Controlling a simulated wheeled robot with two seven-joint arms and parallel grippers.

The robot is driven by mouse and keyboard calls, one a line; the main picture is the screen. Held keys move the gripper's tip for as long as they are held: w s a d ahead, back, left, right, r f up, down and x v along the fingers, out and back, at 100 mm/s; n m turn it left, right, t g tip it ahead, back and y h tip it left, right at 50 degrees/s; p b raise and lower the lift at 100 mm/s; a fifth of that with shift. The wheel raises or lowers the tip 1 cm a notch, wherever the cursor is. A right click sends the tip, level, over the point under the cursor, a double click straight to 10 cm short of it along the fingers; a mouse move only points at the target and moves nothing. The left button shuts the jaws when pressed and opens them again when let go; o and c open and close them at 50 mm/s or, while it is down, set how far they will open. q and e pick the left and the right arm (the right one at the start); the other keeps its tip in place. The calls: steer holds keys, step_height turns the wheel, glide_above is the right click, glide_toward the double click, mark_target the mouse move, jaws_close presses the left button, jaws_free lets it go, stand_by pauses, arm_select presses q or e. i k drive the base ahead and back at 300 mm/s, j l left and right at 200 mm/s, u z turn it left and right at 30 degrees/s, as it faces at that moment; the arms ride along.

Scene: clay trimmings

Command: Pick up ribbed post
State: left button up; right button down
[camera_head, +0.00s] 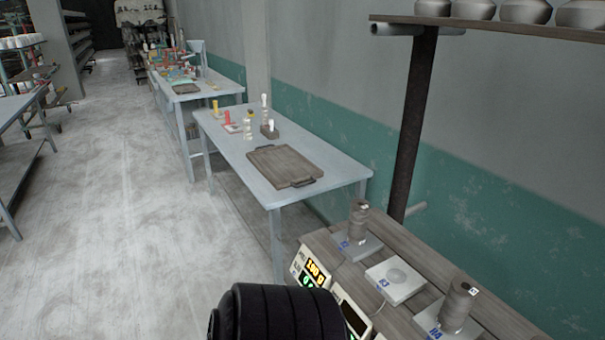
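Several small upright posts stand on the far part of the grey-blue table (225,143): a yellow one (215,107), a red one (227,118), a pale stacked-looking one (248,128) and a white-topped one (264,108). They are too small to tell which is ribbed. Closer, a grey-brown ringed post (358,224) stands upright on a scale (366,247). A similar ringed post (457,306) with a small white tag stands on a nearer scale (428,321). Neither of my grippers is in view.
A wooden tray (285,166) lies on the grey-blue table. An empty scale plate (396,281) sits between the two ringed posts on the wooden bench (425,262). A dark upright (415,120) carries a shelf (500,29) above. Open floor (120,230) lies left.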

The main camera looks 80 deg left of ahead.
mark_target(360, 209)
steer(key=u, duration=2.15)
